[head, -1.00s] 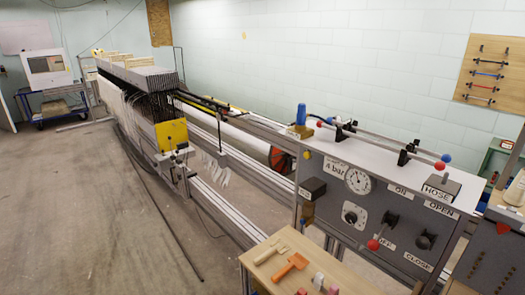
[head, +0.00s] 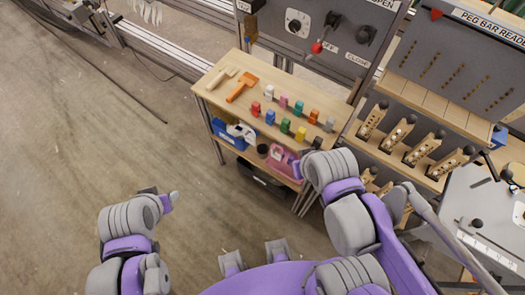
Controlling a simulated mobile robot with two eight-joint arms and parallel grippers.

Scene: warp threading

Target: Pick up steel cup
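A small dark grey, cup-like round thing (head: 262,150) stands on the lower shelf of the wooden table (head: 215,80), beside a pink container (head: 282,160). It is small, and I cannot tell whether it is the steel cup. My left gripper (head: 170,198) hangs over the floor, left of the table and apart from it. My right gripper (head: 308,150) is by the table's front right corner, in front of part of the shelf. Neither gripper visibly holds anything. Their fingers are too small or hidden to tell open from shut.
Several coloured pegs, an orange tool (head: 240,89) and a pale wooden tool (head: 219,79) lie on the tabletop. A blue bin (head: 228,136) is on the shelf. A control panel (head: 325,30) stands behind, a peg rack (head: 440,70) to the right.

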